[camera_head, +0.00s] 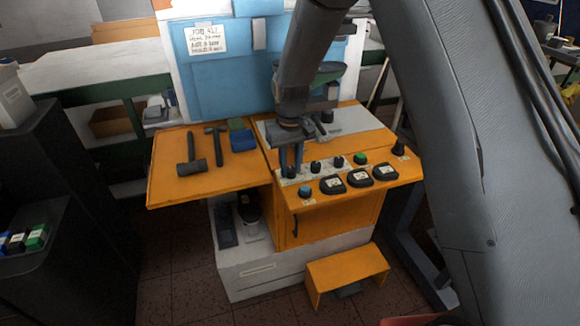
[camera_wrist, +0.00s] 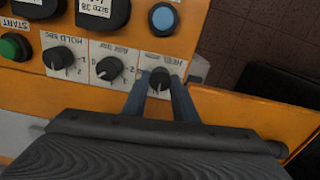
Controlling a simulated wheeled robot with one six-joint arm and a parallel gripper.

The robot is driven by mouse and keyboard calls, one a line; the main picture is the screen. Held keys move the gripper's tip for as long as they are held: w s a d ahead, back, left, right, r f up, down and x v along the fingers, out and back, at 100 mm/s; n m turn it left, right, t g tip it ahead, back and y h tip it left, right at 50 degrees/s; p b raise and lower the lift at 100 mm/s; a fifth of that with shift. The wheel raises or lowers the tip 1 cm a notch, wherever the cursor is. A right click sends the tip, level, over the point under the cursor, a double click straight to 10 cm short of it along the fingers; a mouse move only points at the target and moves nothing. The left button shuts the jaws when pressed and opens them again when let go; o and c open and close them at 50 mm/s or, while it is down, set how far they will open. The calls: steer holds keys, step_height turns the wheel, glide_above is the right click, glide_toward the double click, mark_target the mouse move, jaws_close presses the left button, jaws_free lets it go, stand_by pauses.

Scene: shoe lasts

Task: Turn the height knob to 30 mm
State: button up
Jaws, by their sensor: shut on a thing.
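A row of black dial knobs sits on a pale label strip on the orange machine's front panel. My gripper (camera_head: 291,160) reaches down over the leftmost knob (camera_head: 291,172) of the row in the head view. In the wrist view, the two blue-grey fingers (camera_wrist: 159,84) stand on either side of that knob (camera_wrist: 160,77), shut on it. Its label is upside down and partly covered; it seems to begin "HE", and I cannot read the knob's setting. The other two knobs, the middle one (camera_wrist: 109,68) and the "HOLD" one (camera_wrist: 58,58), are free.
A blue button (camera_wrist: 163,19) is close to the held knob. A green START button (camera_head: 360,158) and black display boxes (camera_head: 333,184) share the panel. Hammers (camera_head: 191,165) and a blue block (camera_head: 243,140) lie on the orange side table (camera_head: 165,190).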

mark_target(291, 169)
steer(key=shift+m, duration=0.4)
steer(key=o, duration=1)
steer(key=shift+o, duration=0.2)
steer(key=shift+r, duration=0.15)
steer(key=shift+r+b, duration=1.05)
steer(key=shift+r, duration=2.75)
steer(key=s+d+m, duration=0.1)
steer(key=s+d, duration=0.7)
steer(key=s, duration=0.3)
steer(key=s+d+m+t, duration=0.1)
steer(key=s+d+m, duration=0.1)
steer(key=s+d, duration=0.6)
steer(key=s, duration=0.4)
steer(key=shift+s+d+r, duration=0.2)
steer(key=shift+d+r, duration=0.15)
steer(key=shift+d, duration=0.05)
